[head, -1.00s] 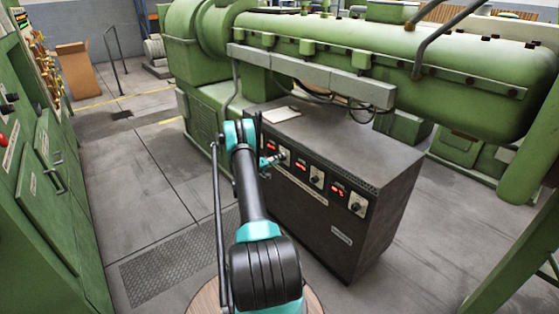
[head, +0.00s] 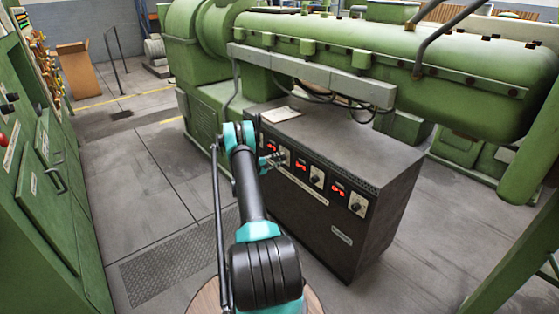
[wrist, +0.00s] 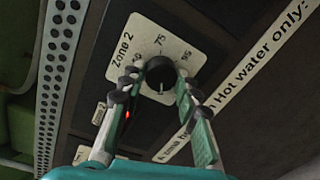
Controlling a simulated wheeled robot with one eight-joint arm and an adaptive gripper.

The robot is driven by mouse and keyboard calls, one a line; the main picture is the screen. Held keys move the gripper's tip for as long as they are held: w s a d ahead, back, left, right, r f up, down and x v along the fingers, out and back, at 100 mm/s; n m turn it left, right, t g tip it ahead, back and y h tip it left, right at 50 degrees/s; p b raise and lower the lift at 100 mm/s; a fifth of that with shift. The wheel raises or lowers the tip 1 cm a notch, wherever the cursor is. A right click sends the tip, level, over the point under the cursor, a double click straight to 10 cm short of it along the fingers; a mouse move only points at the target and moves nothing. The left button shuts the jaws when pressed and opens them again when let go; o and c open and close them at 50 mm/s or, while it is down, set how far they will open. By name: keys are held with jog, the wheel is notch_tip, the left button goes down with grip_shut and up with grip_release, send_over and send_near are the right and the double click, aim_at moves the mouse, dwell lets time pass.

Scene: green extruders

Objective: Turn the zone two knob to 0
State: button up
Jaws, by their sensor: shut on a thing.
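The zone two knob (wrist: 160,68) is round and dark, on a white dial plate marked "Zone 2" (wrist: 124,64). Numbers such as 75 and 95 show around it in the wrist view. My gripper (wrist: 160,80) has one finger on each side of the knob and is shut on it. The fingers hide part of the dial's lower side, and I cannot tell surely which number the knob points to.
Two more knobs, a middle one (head: 316,180) and a right one (head: 356,207), sit on the same front with red displays. A large green extruder (head: 400,60) stands behind the cabinet. Green cabinets (head: 45,190) stand at the left. Floor between is clear.

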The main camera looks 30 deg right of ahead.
dwell(0.3)
jog(key=o, duration=1.2)
jog(key=shift+c, duration=0.2)
jog(key=shift+a, duration=0.1)
jog(key=a, duration=1.1)
jog(key=shift+s+a+r, duration=0.25)
jog(key=shift+s+a, duration=0.05)
jog(key=shift+a, duration=0.1)
